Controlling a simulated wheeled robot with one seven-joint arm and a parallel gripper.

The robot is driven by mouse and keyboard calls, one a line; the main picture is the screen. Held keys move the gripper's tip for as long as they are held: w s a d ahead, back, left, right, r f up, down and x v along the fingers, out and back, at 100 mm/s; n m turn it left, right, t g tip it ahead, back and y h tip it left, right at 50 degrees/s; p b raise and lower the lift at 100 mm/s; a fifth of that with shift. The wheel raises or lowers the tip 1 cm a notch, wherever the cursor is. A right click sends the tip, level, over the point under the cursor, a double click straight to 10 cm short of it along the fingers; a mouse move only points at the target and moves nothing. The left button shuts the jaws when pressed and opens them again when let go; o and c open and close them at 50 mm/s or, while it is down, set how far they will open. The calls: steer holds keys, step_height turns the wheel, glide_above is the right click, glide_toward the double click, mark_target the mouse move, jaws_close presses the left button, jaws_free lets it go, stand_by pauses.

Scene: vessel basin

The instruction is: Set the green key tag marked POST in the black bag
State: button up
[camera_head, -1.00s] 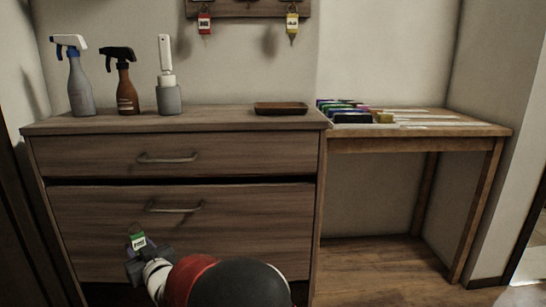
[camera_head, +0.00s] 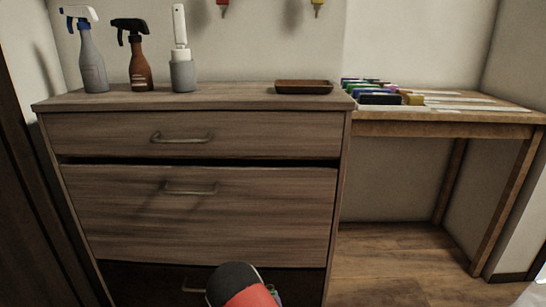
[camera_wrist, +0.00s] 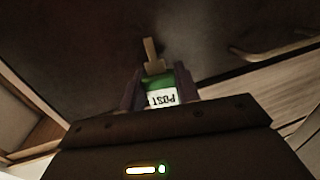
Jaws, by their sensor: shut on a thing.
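The green key tag with a white label reading POST (camera_wrist: 172,92) is gripped between the fingers of my gripper (camera_wrist: 160,90) in the wrist view. The label appears upside down there. I cannot make out a black bag in either view.
A wooden dresser (camera_head: 200,215) fills the left and middle, with spray bottles (camera_head: 92,60) and a shallow brown tray (camera_head: 303,87) on top. A wooden table (camera_head: 450,128) with several coloured items stands right. Floor beneath it is clear.

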steer(key=s+d+f, duration=0.1)
steer(key=d+f, duration=0.1)
steer(key=d, duration=0.3)
steer(key=w+d+r+m+h, duration=0.2)
steer(key=d+r+h, duration=0.1)
steer(key=d+r, duration=0.65)
steer(key=s, duration=0.1)
steer(key=s+r, duration=0.1)
steer(key=s, duration=0.1)
steer(key=s+r, duration=0.1)
steer(key=s, duration=0.1)
steer(key=shift+d+r, duration=0.2)
steer(key=shift+d, duration=0.15)
